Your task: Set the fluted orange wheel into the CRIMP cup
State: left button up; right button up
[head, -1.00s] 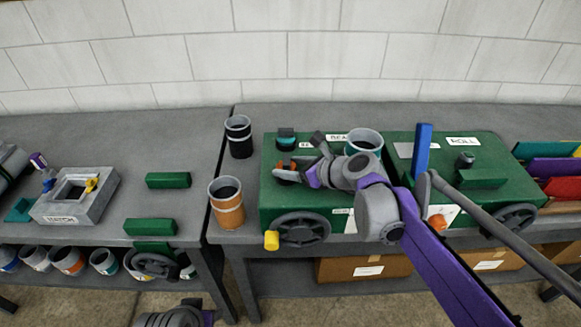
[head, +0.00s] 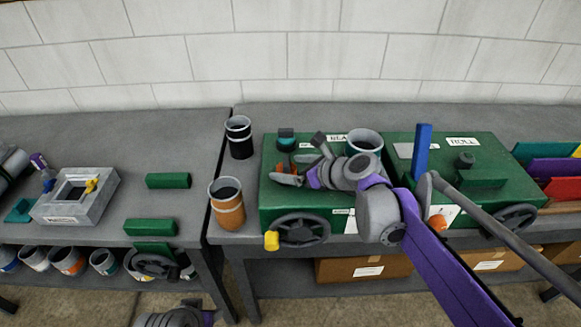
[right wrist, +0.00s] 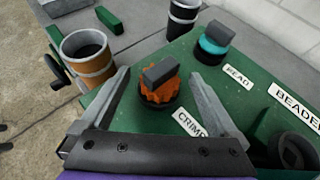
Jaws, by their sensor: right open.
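The fluted orange wheel (right wrist: 160,91) has a grey block-shaped grip on top. It stands upright at a dark round cup (right wrist: 158,106) beside the CRIMP label (right wrist: 188,124); how deep it sits is hidden. In the head view the wheel (head: 281,168) shows partly behind my fingers. My right gripper (head: 302,161) is open, with one finger on each side of the wheel and gaps visible in the right wrist view. My left gripper's fingers do not show; a grey and purple part of mine is cut off at the bottom edge.
A teal wheel (right wrist: 214,41) with a grey grip stands by the BEAD label (right wrist: 237,71). An orange cup (head: 228,207) and a black cup (head: 239,137) stand left of the green machine (head: 275,207). A blue upright (head: 422,152) rises on the right.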

jog(key=v, duration=1.2)
jog(key=s+d+f+n+g+h, duration=0.1)
jog(key=s+d+f+n+h, duration=0.3)
jog(key=s+f+n, duration=0.6)
jog(key=s+d+f+n+g+h, duration=0.2)
jog(key=s+d+f+n+h, duration=0.2)
jog(key=s+f+n, duration=0.7)
jog(key=n, duration=0.6)
jog(key=shift+d+h, duration=0.3)
jog(key=shift+d, duration=0.1)
jog(key=shift+s+f, duration=0.1)
jog(key=shift+s, duration=0.05)
